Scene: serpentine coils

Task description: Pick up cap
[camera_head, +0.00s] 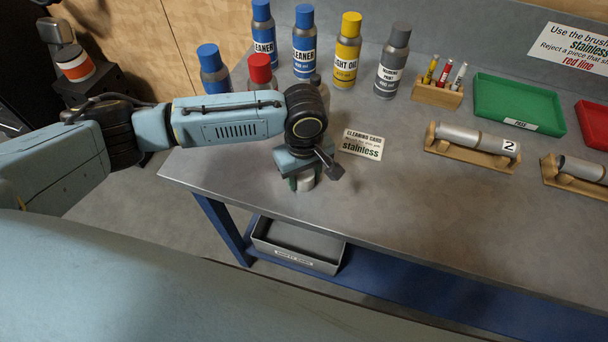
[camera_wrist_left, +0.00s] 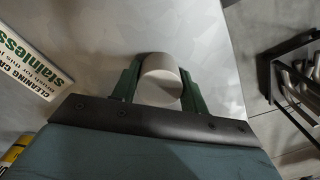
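A pale grey-white cylinder, which I take to be the cap (camera_head: 306,183), is at the front left of the table, under my left gripper (camera_head: 303,180). In the left wrist view the cap (camera_wrist_left: 161,78) sits between the green fingers of my left gripper (camera_wrist_left: 160,85). The fingers lie close against it on both sides, with no clear gap. I cannot tell whether it rests on the table or is slightly raised. My right gripper is not in view.
Spray cans, including a yellow can (camera_head: 347,52), stand behind my left arm. A cleaning card (camera_head: 361,144) lies right of the gripper. A wooden cradle (camera_head: 470,153) holds a metal cylinder; a green tray (camera_head: 517,102) is behind. A grey bin (camera_head: 298,246) sits below the table edge.

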